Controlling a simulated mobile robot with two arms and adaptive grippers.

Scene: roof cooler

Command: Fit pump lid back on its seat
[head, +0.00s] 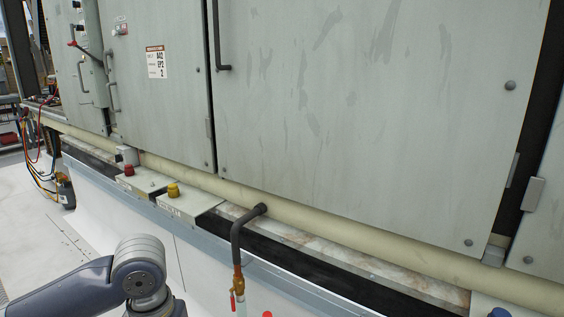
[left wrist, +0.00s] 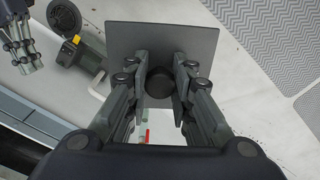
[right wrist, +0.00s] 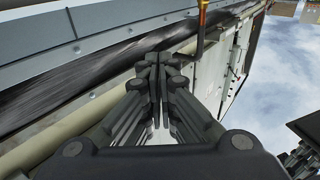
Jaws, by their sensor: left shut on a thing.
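The pump lid is a dark grey square plate (left wrist: 205,40) with a round black knob (left wrist: 188,88), in the left wrist view. My left gripper (left wrist: 165,84) is shut on the knob, with the plate beyond the fingertips. The pump (left wrist: 80,60) is a dark body with round parts and a yellow piece, on the pale floor at the upper left. The plate is apart from it in the picture; the seat is not clearly visible. My right gripper (right wrist: 158,65) has its fingertips together, with nothing seen between them. Neither gripper shows in the head view.
Large grey cabinets (head: 340,100) stand behind a beige pipe (head: 340,238) and a ledge. A dark bent pipe (head: 237,240) comes down in front of the ledge. Patterned grey walkway mats (left wrist: 270,35) lie on the pale floor. A white pipe elbow (left wrist: 97,85) is beside the pump.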

